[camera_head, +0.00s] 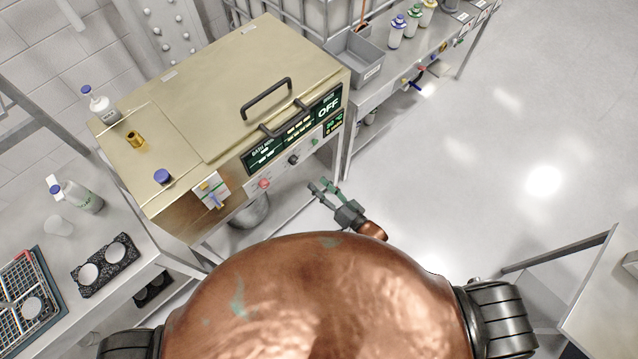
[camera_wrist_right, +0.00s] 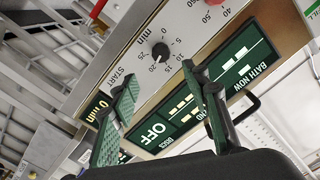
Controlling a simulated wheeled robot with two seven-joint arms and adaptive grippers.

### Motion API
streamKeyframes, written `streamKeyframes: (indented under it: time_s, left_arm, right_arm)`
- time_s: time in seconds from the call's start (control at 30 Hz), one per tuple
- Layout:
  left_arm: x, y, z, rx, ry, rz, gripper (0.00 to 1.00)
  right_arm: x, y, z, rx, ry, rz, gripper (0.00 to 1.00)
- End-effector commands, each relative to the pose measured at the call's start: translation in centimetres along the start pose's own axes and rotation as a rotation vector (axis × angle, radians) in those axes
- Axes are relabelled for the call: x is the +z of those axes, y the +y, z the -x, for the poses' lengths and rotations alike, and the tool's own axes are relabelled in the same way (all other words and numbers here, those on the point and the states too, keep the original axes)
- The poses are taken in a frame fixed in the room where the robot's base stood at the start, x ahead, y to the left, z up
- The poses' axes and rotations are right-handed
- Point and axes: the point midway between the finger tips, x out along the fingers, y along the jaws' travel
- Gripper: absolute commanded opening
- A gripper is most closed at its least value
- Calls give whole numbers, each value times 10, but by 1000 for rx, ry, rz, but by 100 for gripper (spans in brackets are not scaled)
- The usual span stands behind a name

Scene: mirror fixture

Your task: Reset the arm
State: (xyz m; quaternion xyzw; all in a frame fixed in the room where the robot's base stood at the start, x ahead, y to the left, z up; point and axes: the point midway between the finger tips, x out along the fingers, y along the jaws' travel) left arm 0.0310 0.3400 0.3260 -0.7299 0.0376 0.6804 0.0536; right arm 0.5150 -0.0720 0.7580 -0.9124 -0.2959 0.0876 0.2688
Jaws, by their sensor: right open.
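My right gripper (camera_head: 322,190) is open and empty in the head view, in front of the tan bath machine (camera_head: 205,85) and just below its control panel. In the right wrist view its two green fingers (camera_wrist_right: 160,71) are spread apart, pointing towards the panel. A black timer knob (camera_wrist_right: 160,52) shows beyond the gap between the fingertips; I see no contact with it. The knob (camera_head: 294,159) also shows in the head view. The panel display (camera_wrist_right: 158,128) reads OFF. My left gripper is not in view.
The machine's lid has a dark handle (camera_head: 267,98). A grey bin (camera_head: 354,62) and several bottles stand on the bench at the top right. A left bench carries a black holder (camera_head: 105,265) and a wire rack (camera_head: 22,300).

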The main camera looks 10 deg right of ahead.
Motion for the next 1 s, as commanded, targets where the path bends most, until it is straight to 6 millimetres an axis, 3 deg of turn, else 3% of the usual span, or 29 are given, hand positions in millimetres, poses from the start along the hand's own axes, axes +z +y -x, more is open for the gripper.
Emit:
streamKeyframes:
  time_s: [0.4,0.47,0.57,0.67,0.77,0.9,1.0]
  left_arm:
    - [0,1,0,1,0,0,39]
    - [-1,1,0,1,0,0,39]
    - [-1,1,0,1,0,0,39]
    - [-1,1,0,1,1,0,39]
    - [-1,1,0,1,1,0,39]
    - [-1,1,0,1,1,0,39]
    - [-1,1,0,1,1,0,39]
  right_arm:
    - [2,3,1,6,-5,3,43]
    - [8,11,4,27,-18,10,43]
    - [31,41,18,99,-67,41,43]
    - [68,86,47,211,-154,85,43]
    - [110,131,88,330,-263,127,43]
    - [168,181,156,475,-427,170,43]
    - [210,206,212,564,-552,187,43]
